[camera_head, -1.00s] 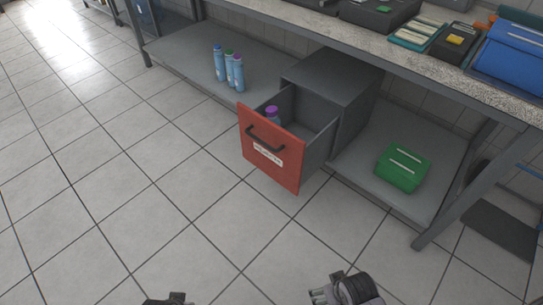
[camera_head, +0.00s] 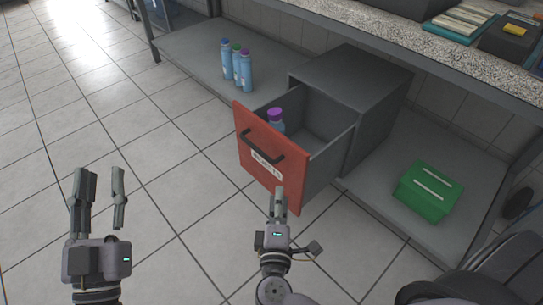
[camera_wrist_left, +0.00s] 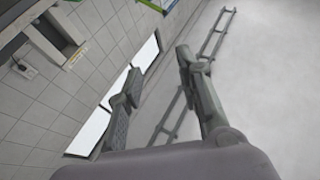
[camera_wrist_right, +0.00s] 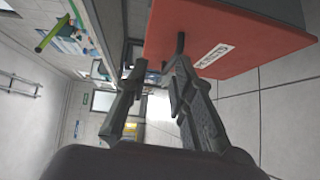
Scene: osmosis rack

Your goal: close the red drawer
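The red drawer (camera_head: 270,155) stands pulled out of a dark grey cabinet (camera_head: 350,90) on the low shelf. Its red front has a black handle (camera_head: 262,147) and a white label. A purple-capped bottle (camera_head: 276,118) stands inside. My right gripper (camera_head: 279,196) is in front of the drawer front's lower right part, fingers pointing towards it; I cannot tell if they touch. In the right wrist view the red front (camera_wrist_right: 225,35) is just beyond the fingers, which are apart and empty. My left gripper (camera_head: 100,188) is open and empty, left of the drawer over the floor.
Blue bottles (camera_head: 237,66) stand on the shelf left of the cabinet. A green box (camera_head: 428,192) sits on the shelf to its right. The speckled worktop (camera_head: 400,42) overhangs the shelf. The tiled floor in front is clear.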

